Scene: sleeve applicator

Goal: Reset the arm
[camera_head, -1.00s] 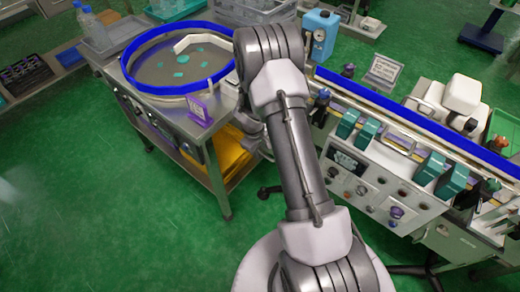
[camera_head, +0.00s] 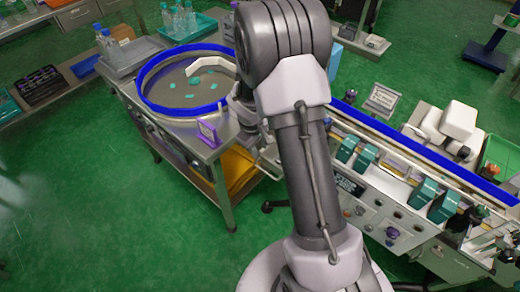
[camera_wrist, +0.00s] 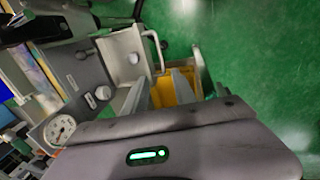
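My arm (camera_head: 305,165) rises through the middle of the head view, its elbow large near the top. My gripper (camera_wrist: 162,88) shows in the wrist view as two grey fingers set apart, with nothing visible held between them. Beyond the fingers is a yellow bin (camera_wrist: 182,88). In the head view my gripper is mostly hidden behind the arm.
A round feeder bowl with a blue rim (camera_head: 143,90) holds several teal pieces on a metal table, left of my arm. A purple sign stand (camera_head: 208,133) is on its edge. A conveyor machine with a blue rail (camera_head: 420,148) stands right. Green floor (camera_head: 110,220) is open at lower left.

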